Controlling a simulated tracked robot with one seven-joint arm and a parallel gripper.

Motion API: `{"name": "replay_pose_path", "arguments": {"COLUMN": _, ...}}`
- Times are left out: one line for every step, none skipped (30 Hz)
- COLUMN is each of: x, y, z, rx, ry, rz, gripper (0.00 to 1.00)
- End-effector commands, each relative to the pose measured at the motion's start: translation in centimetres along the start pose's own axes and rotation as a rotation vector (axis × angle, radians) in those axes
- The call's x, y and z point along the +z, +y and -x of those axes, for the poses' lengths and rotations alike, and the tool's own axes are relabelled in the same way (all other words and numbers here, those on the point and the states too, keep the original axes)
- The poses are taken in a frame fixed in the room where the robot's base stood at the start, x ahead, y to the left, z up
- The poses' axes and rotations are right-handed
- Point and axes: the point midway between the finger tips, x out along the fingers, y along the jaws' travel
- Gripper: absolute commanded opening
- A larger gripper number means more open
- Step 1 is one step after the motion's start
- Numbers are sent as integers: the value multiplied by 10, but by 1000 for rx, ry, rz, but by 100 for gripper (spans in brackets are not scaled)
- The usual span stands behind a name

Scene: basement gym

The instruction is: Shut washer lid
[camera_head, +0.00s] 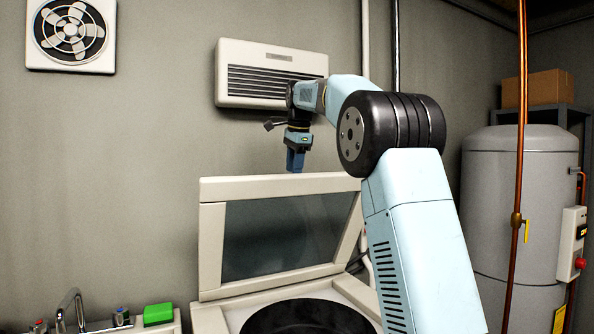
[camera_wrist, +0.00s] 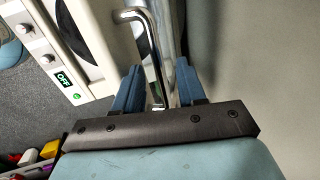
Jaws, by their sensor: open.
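The washer (camera_head: 208,318) stands below me with its cream lid (camera_head: 211,240) raised and leaning back toward the wall; the lid has a dark glass panel. The dark round drum opening shows beneath it. My gripper (camera_head: 295,167) points down at the lid's top edge, near its middle. In the wrist view my gripper (camera_wrist: 158,68) is open, with a bent chrome bar (camera_wrist: 152,45), apparently the lid's handle, running between its blue fingers. I cannot tell whether the fingers touch it. The washer's control panel (camera_wrist: 50,62) shows dials and a green OFF display.
A wall heater (camera_head: 235,75) hangs just behind my wrist. A chrome tap (camera_head: 70,308) and green sponge (camera_head: 158,314) are at the lower left. A grey tank (camera_head: 495,205) and copper pipe (camera_head: 521,120) stand at the right. The space above the drum is clear.

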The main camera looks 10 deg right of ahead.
Motion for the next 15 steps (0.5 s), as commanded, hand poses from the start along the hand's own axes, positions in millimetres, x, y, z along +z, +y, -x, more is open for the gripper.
{"name": "replay_pose_path", "arguments": {"x": 0, "y": 1, "z": -5, "rx": 2, "ry": 0, "rz": 0, "gripper": 40}}
{"name": "replay_pose_path", "arguments": {"x": 0, "y": 1, "z": -7, "rx": 2, "ry": 0, "rz": 0, "gripper": 40}}
{"name": "replay_pose_path", "arguments": {"x": 0, "y": 0, "z": -9, "rx": 1, "ry": 0, "rz": 0, "gripper": 40}}
{"name": "replay_pose_path", "arguments": {"x": 0, "y": 0, "z": -10, "rx": 0, "ry": 0, "rz": 0, "gripper": 40}}
{"name": "replay_pose_path", "arguments": {"x": 0, "y": 0, "z": -11, "rx": 0, "ry": 0, "rz": 0, "gripper": 40}}
{"name": "replay_pose_path", "arguments": {"x": 0, "y": 0, "z": -12, "rx": 0, "ry": 0, "rz": 0, "gripper": 40}}
{"name": "replay_pose_path", "arguments": {"x": 0, "y": 0, "z": -12, "rx": 0, "ry": 0, "rz": -1, "gripper": 40}}
{"name": "replay_pose_path", "arguments": {"x": 0, "y": 0, "z": -12, "rx": 0, "ry": 0, "rz": -1, "gripper": 40}}
{"name": "replay_pose_path", "arguments": {"x": 0, "y": 0, "z": -13, "rx": 0, "ry": 0, "rz": -1, "gripper": 40}}
{"name": "replay_pose_path", "arguments": {"x": 0, "y": 0, "z": -13, "rx": 0, "ry": 0, "rz": -1, "gripper": 40}}
{"name": "replay_pose_path", "arguments": {"x": 0, "y": 0, "z": -13, "rx": 0, "ry": 0, "rz": -1, "gripper": 40}}
{"name": "replay_pose_path", "arguments": {"x": 0, "y": 0, "z": -12, "rx": 0, "ry": 0, "rz": -1, "gripper": 40}}
{"name": "replay_pose_path", "arguments": {"x": 0, "y": 0, "z": -12, "rx": 0, "ry": 0, "rz": -1, "gripper": 40}}
{"name": "replay_pose_path", "arguments": {"x": 0, "y": 0, "z": -12, "rx": 0, "ry": 0, "rz": -1, "gripper": 40}}
{"name": "replay_pose_path", "arguments": {"x": 0, "y": 0, "z": -12, "rx": 0, "ry": 0, "rz": -1, "gripper": 37}}
